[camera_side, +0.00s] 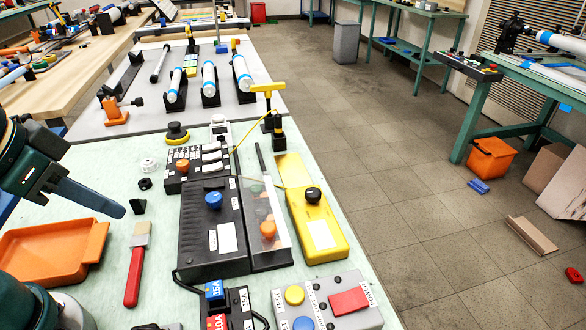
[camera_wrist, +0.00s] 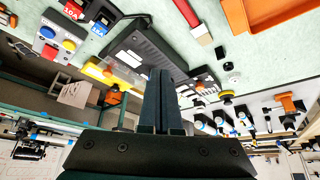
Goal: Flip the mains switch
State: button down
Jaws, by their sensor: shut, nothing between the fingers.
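A grey control box (camera_side: 320,284) stands at the front of the green bench with a red rocker (camera_side: 350,301), a yellow button and a blue button. A label by the rocker seems to read POWER; I see no label that says mains. Behind it, a black panel (camera_side: 228,189) carries several white rockers (camera_side: 211,157) and an orange knob. My gripper (camera_side: 118,208) is shut and empty at the left, above the bench and apart from both. In the wrist view my shut fingers (camera_wrist: 165,75) cover part of the scene; the grey box (camera_wrist: 52,42) shows at upper left.
A black box (camera_side: 213,248) with a blue knob and a clear cover, and a yellow box (camera_side: 318,236), stand mid-bench. An orange tray (camera_side: 50,252) and a red-handled brush (camera_side: 134,270) lie near my gripper. Blue and red plug-like blocks (camera_side: 215,292) stand beside the grey box.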

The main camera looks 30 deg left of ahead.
dwell(0.4)
jog(key=w+d+r+m+t+h, duration=0.1)
jog(key=w+d+r+t, duration=0.15)
jog(key=w, duration=0.25)
jog(key=w+d+r+m+t+h, duration=0.1)
jog(key=w+d+r+t, duration=0.15)
jog(key=w, duration=0.25)
jog(key=s+d+f+m+g+h, duration=0.1)
jog(key=s+d+f+m+h, duration=0.1)
jog(key=d, duration=0.6)
jog(key=s+d+f+m+g+h, duration=0.2)
jog(key=d+f+m+h, duration=0.1)
jog(key=d, duration=0.6)
jog(key=shift+f+m, duration=0.55)
jog(key=shift+m, duration=0.45)
jog(key=shift+d, duration=0.1)
